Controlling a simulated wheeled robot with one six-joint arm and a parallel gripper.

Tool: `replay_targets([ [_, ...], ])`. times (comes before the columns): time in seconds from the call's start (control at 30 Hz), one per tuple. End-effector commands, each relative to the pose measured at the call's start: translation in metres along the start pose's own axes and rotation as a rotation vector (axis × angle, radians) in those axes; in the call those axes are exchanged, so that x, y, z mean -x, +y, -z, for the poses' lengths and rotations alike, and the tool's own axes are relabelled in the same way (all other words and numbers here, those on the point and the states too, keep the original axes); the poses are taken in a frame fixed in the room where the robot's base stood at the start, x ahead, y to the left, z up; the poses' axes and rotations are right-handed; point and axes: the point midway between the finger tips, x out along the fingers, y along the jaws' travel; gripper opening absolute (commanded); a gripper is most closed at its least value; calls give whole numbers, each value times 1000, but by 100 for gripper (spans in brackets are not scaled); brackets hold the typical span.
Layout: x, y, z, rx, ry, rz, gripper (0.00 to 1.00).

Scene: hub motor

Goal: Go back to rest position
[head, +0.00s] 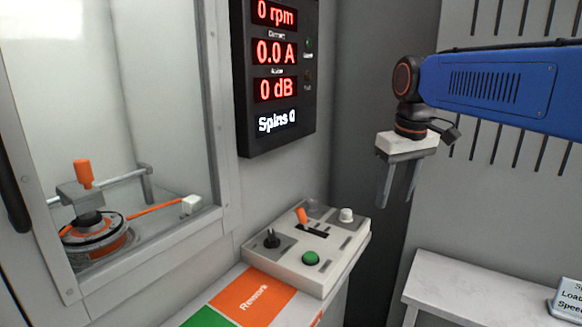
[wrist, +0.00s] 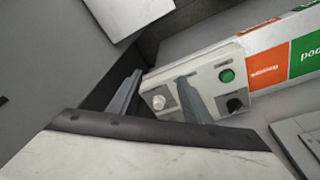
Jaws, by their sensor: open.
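My gripper (head: 400,184) hangs from the blue arm at the right of the head view. Its two fingers point down and stand apart, with nothing between them. It is in the air to the right of the control box and clear of it. In the wrist view the two fingers (wrist: 160,98) are spread, with the control box (wrist: 215,85) beyond them. The control box (head: 335,262) has an orange lever (head: 301,215), a green button (head: 311,258), a black knob (head: 271,240) and a white knob (head: 346,215).
A windowed enclosure at the left holds the hub motor (head: 95,240) under an orange-handled clamp (head: 83,174). A display (head: 278,75) reads 0 rpm, 0.0 A, 0 dB. An orange Rework area (head: 253,293) and a green area lie before the box. A pale table (head: 480,285) stands lower right.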

Motion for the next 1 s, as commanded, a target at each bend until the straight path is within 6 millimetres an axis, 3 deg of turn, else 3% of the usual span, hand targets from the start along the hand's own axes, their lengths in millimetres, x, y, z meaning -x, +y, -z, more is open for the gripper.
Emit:
replay_targets([
  [0.03,-5,-1,-19,-20,14,-5,45],
  [0.27,-35,-7,-90,-115,77,-24,45],
  [0.6,-99,-22,-190,-253,172,-49,45],
  [0.8,-137,-31,-234,-319,217,-59,45],
  [1.0,-155,-35,-252,-347,237,-63,45],
])
